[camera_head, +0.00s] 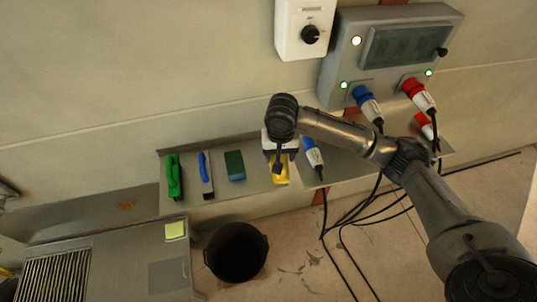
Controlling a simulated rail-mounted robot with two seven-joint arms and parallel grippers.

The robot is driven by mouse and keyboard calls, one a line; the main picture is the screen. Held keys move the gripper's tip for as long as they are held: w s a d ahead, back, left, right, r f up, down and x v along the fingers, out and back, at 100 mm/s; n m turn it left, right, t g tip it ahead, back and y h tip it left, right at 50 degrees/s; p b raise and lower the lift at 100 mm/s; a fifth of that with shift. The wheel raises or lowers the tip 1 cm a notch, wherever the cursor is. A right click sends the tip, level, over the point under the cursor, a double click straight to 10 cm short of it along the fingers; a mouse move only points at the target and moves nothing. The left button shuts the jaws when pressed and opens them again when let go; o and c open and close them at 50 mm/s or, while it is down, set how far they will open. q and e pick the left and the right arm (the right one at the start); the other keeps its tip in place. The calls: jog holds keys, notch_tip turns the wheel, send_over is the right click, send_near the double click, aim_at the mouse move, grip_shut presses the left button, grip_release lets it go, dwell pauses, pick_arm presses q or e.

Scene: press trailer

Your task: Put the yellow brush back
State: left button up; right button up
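The yellow brush (283,176) shows at the middle of the metal shelf (256,197), right under my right gripper (278,163). My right arm comes in from the right, and its gripper points down at the brush. A dark finger overlaps the brush's upper part, and the hand hides the rest. I cannot tell whether the fingers grip it, or whether it rests on the shelf or is just above it. My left gripper is not in view.
A green brush (174,177), a blue-handled tool (205,172) and a green-blue sponge (235,166) lie left on the shelf. A blue-white plug (313,156) is close right of the gripper. Below are a black bucket (236,252) and loose cables (345,229).

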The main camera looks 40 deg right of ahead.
jog(key=d+f+m+p, duration=0.1)
jog(key=d+m+p, duration=0.15)
jog(key=d, duration=0.35)
jog(key=w+a+f+b, duration=0.1)
jog(key=w+f, duration=0.1)
jog(key=w, duration=0.1)
jog(key=w+a+f+b, duration=0.1)
jog(key=w+f, duration=0.1)
jog(key=w, duration=0.1)
jog(key=w+a+f+b, duration=0.1)
jog(key=w+f, duration=0.1)
jog(key=w, duration=0.1)
jog(key=shift+w+a+f, duration=0.15)
jog(key=shift+w+f, duration=0.1)
jog(key=shift+f, duration=0.15)
jog(key=shift+f+b, duration=0.35)
jog(key=shift+f, duration=1.7)
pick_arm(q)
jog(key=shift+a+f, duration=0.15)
pick_arm(e)
jog(key=o, duration=0.9)
jog(key=shift+f, duration=0.1)
